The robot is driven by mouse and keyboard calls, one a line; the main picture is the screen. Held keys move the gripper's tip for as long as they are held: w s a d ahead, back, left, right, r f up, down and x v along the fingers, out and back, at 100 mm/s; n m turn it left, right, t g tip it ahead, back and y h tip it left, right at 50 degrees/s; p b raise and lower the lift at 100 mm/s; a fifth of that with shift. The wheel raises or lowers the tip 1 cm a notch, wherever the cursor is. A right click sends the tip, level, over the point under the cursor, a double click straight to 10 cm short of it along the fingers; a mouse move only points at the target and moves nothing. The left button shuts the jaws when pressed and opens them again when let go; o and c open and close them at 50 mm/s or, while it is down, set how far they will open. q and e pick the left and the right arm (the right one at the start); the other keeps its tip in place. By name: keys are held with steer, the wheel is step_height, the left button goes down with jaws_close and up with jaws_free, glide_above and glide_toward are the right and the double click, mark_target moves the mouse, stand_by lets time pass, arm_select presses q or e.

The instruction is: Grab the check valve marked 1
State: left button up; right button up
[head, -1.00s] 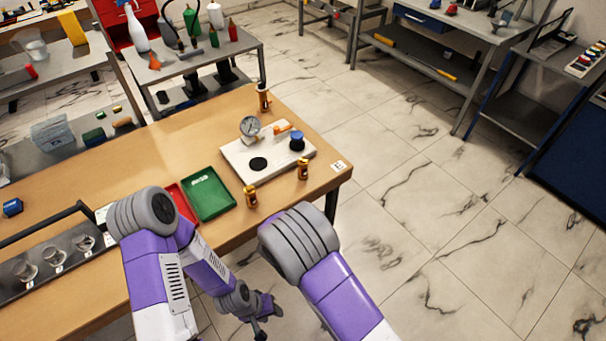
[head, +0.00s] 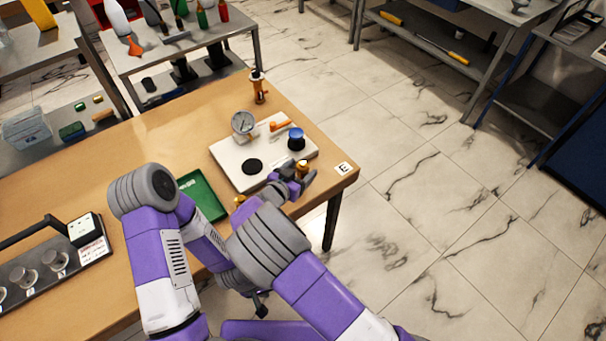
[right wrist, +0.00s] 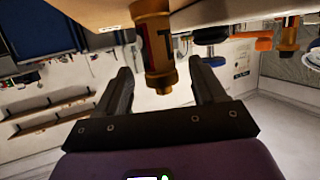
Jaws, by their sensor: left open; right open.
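Three brass check valves show in the head view: one (head: 302,168) at the table's front right corner, one (head: 258,90) at the back edge, and one (head: 239,201) mostly hidden behind my right arm. My right gripper (head: 297,179) is open at the corner valve. In the right wrist view this valve (right wrist: 153,45) stands between the open fingertips (right wrist: 162,76), with a gap on both sides. It has a red band and a dark mark that I cannot read for certain. My left gripper (head: 262,306) is open, low in front of the table, and empty.
A pale gauge board (head: 228,160) with a dial gauge (head: 243,123), a blue knob (head: 296,134) and an orange handle (head: 280,125) lies beside the corner valve. A green tray (head: 203,194) is left of it. The table's right edge is close.

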steer(key=shift+x, duration=1)
steer(key=shift+a+r, duration=0.1)
steer(key=c, duration=1.1)
